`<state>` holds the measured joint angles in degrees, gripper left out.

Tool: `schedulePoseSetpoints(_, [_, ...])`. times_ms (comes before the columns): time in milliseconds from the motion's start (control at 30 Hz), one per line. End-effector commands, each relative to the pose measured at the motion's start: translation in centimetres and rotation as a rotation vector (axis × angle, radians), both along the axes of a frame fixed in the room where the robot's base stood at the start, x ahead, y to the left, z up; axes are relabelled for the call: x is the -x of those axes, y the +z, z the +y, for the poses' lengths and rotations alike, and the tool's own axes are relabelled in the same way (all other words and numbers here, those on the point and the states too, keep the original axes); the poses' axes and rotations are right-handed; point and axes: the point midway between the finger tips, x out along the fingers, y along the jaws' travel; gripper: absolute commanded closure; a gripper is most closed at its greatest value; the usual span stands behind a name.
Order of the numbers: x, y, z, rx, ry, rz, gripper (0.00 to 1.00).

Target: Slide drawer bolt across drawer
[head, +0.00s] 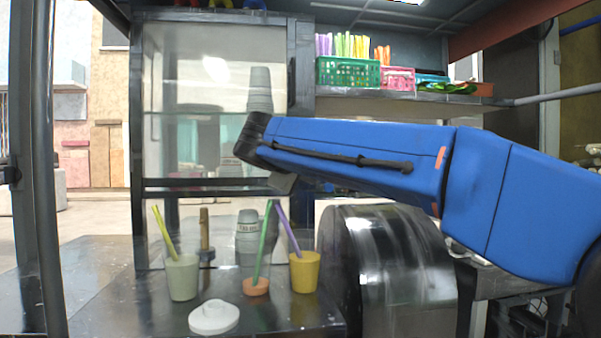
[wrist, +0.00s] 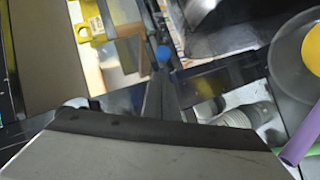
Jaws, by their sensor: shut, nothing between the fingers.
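My gripper (wrist: 157,88) shows in the wrist view as a dark, narrow pair of fingers, closed together and empty. In the head view my blue arm reaches in from the right, and a small grey part of its end (head: 283,183) shows below the arm. I cannot clearly make out the drawer or its bolt in either view. A small round blue knob (wrist: 163,53) lies just beyond the fingertips in the wrist view; I cannot tell what it belongs to. A yellow bracket-like piece (wrist: 92,28) is at the upper left of that view.
A pale cup (head: 182,278), a yellow cup (head: 304,272) and a white lid (head: 214,317) are on the dark counter (head: 110,298). A shiny metal drum (head: 385,262) stands to their right. A shelf above holds a green basket (head: 347,73).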

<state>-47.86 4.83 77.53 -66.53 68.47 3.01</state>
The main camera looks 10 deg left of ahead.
Motion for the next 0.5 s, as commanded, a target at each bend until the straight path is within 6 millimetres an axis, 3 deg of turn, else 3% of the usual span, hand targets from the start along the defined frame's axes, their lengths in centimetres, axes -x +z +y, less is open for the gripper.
schedulePoseSetpoints(200, [-0.7, -0.8, -1.8, -0.002, 0.000, -0.002, 1.00])
schedulePoseSetpoints(500, [-0.9, -1.0, -2.1, -0.002, 0.001, -0.001, 1.00])
